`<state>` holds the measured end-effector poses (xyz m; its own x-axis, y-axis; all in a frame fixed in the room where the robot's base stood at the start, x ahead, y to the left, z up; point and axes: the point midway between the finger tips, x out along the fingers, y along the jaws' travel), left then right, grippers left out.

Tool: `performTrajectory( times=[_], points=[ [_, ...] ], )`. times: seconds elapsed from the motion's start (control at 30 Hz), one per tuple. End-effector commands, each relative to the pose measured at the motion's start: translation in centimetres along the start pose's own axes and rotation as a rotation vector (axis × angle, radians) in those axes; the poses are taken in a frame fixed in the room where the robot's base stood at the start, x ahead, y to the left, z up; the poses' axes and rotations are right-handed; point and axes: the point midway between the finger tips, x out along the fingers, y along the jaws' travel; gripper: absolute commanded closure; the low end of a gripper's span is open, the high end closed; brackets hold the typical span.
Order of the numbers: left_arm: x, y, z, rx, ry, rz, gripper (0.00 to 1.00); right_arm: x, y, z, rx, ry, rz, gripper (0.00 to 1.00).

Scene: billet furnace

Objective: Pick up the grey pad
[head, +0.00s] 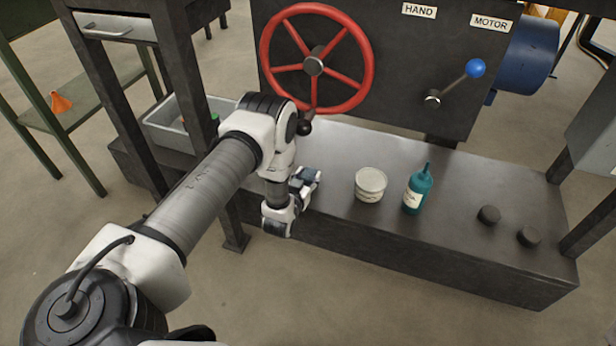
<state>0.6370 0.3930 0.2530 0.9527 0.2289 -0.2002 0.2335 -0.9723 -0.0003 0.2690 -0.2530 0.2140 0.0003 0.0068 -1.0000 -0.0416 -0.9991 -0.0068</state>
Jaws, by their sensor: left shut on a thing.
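My left gripper (308,179) is low at the front edge of the dark bench, left of the white tin. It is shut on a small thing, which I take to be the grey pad. The fingers and wrist hide most of it, so its shape and outline cannot be made out. No other grey pad shows on the bench. My right gripper is not in view.
On the dark bench (340,150) stand a white tin (370,185), a teal bottle (417,192) and two dark pucks (489,215). Above are a red handwheel (367,60) and a blue-knobbed lever (453,84). A grey bin (165,138) is at left. The floor in front is clear.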

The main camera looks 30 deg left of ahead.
Motion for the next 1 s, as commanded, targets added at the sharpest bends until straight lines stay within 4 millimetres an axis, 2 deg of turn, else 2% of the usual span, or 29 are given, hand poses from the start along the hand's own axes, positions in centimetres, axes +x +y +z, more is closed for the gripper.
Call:
performTrajectory(
  times=[0.03, 0.2, 0.23, 0.37, 0.6, 0.7, 0.83, 1.0],
  points=[
    [-0.2, 0.0, -1.1, 0.000, 0.001, 0.000, 0.74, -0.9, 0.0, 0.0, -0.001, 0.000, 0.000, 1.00],
    [-0.7, 0.0, -3.8, 0.000, 0.001, 0.000, 0.74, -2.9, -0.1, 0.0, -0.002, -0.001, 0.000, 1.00],
    [-1.4, 0.0, -3.1, 0.001, -0.003, 0.000, 0.74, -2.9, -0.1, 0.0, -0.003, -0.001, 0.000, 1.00],
    [-4.5, 0.0, -2.8, 0.000, -0.005, 0.000, 0.74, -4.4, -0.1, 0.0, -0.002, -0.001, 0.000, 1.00],
    [-12.0, 0.1, -2.1, 0.001, -0.006, 0.001, 0.74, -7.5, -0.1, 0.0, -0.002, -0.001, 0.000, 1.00],
    [-14.4, 0.0, -1.6, 0.001, -0.005, 0.001, 0.74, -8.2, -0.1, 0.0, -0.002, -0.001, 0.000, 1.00],
    [-16.1, 0.1, -1.2, 0.001, -0.002, 0.001, 0.74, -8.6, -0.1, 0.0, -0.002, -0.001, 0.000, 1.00],
    [-16.6, 0.0, -1.0, 0.000, 0.001, 0.000, 0.74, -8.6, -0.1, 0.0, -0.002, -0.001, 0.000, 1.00]
  ],
)
